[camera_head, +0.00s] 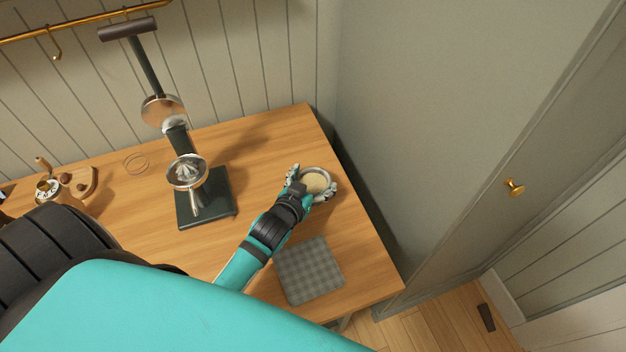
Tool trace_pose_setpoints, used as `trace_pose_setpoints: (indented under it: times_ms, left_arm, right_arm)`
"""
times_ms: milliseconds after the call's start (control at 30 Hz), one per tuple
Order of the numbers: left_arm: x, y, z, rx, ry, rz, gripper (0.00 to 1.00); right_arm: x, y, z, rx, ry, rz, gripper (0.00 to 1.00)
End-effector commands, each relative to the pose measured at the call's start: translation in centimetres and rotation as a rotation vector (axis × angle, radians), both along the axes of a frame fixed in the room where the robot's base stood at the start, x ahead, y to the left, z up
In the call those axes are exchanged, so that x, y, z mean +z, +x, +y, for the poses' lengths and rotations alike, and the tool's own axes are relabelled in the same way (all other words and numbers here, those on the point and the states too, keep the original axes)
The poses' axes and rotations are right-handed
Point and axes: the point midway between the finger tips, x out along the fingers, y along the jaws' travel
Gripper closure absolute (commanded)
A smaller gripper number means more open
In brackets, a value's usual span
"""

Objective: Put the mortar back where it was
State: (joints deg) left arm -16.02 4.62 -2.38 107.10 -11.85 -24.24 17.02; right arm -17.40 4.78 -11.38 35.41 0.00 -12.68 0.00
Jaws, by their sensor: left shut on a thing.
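The mortar (317,180) is a small round grey bowl with a pale beige inside, near the right edge of the wooden table. My left gripper (312,184) is shut on the mortar, with its fingers on opposite sides of the rim. The mortar looks upright. I cannot tell whether it touches the table or is just above it. My right gripper is not in view.
A grey checked cloth (309,270) lies on the table (270,145) in front of the mortar. A lever juicer (207,198) stands to the left. A wooden board (80,184) with small items is at the far left. A grey cabinet (420,120) stands to the right.

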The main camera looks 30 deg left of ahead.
Motion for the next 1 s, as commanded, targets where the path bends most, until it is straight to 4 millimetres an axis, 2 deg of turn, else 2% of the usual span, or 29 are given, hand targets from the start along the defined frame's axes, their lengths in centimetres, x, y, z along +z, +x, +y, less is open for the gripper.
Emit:
trace_pose_setpoints:
  times_ms: [33, 133, 467, 567, 1000]
  left_arm:
    - [-0.1, 0.0, 0.0, 0.000, 0.000, 0.001, 0.12]
    - [-0.1, 0.0, 0.0, 0.000, 0.000, 0.001, 0.00]
    - [0.4, 0.0, 0.0, 0.000, 0.001, 0.000, 0.00]
    - [0.5, -1.2, -0.1, 0.000, 0.000, 0.002, 0.00]
    - [3.9, -9.3, -0.5, 0.001, -0.001, 0.003, 0.00]
  right_arm:
    - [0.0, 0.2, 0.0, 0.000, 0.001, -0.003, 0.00]
    - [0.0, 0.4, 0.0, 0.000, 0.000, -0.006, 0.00]
    - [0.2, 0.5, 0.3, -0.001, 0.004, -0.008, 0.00]
    - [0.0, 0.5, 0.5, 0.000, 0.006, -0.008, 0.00]
    - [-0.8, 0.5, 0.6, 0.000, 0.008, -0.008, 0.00]
